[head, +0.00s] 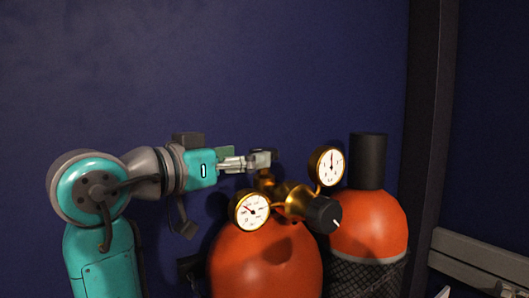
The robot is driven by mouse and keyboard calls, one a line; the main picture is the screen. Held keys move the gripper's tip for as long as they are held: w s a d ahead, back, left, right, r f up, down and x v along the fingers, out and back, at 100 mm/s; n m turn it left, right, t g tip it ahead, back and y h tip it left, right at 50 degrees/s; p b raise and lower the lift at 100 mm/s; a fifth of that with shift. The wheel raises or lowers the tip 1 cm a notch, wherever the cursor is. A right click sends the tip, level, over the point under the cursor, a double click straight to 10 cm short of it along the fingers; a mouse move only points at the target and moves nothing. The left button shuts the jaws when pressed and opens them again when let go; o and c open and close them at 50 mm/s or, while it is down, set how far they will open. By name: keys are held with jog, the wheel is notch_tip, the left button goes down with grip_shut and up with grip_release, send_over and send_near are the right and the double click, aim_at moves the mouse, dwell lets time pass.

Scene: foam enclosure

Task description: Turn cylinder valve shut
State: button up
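An orange gas cylinder (265,264) stands upright at the bottom centre in the head view. A brass valve body (264,180) rises from its top, and a brass regulator (293,198) is fixed to it. My gripper (264,158) reaches in from the left, level, with its fingertips at the top of the valve body. The fingers cover the place where a valve handle would be, so I cannot make out the handle. I cannot tell whether the fingers touch or grip anything, nor how far apart they are.
The regulator carries two round gauges, front (252,211) and back (328,166), and a black knob (323,214). A second orange cylinder (370,222) with a black cap (368,160) and dark netting stands close behind right. A blue wall (240,70) is behind; a grey rail (480,258) lies right.

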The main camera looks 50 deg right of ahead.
aim_at(265, 149)
jog(key=shift+d, duration=2.85)
jog(key=c, duration=1.2)
